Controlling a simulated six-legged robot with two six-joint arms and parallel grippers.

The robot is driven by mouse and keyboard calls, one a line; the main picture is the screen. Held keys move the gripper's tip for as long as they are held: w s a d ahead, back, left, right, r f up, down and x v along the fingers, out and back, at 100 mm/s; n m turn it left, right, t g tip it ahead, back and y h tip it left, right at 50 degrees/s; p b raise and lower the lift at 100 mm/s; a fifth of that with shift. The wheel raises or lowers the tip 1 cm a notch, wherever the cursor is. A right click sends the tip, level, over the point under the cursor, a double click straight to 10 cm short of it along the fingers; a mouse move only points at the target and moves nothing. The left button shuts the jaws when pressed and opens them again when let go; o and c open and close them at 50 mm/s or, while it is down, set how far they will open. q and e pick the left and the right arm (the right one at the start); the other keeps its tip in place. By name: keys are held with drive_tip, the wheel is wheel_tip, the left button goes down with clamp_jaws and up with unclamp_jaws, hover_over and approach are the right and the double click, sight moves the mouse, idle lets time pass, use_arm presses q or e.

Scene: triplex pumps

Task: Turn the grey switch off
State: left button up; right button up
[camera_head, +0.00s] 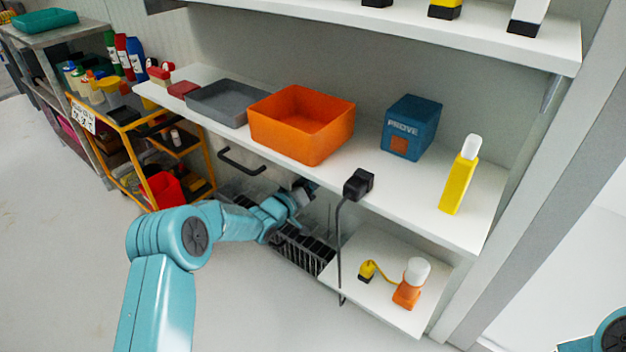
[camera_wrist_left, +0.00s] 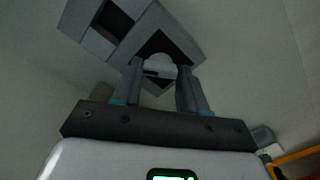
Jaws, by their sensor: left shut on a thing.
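In the left wrist view, a grey angular switch housing (camera_wrist_left: 172,35) with dark recesses fills the upper middle. A pale rounded part (camera_wrist_left: 160,64) of it shows between the fingers of my left gripper (camera_wrist_left: 158,72), which is shut on it. The image is dark, so the switch's exact position is hard to read. In the head view, my left arm reaches below the front edge of the white shelf. My left gripper is mostly hidden there, and the switch cannot be made out. My right gripper is out of view.
The white shelf (camera_head: 400,190) overhangs my left arm. It bears an orange bin (camera_head: 300,122), a grey tray (camera_head: 222,100), a blue box (camera_head: 411,126) and a yellow bottle (camera_head: 459,178). A black device (camera_head: 358,184) with a hanging cable sits at its edge. A wire basket (camera_head: 302,250) lies below.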

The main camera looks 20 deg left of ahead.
use_arm(q)
drive_tip(key=n+p, duration=0.1)
drive_tip(key=n, duration=1)
drive_tip(key=shift+n, duration=0.3)
idle(0.4)
drive_tip(key=o, duration=1.1)
drive_tip(key=shift+c, duration=0.2)
drive_tip(key=p+v, duration=0.4)
drive_tip(key=v, duration=1.2)
drive_tip(key=shift+s+p, duration=0.2)
drive_tip(key=shift+p, duration=0.1)
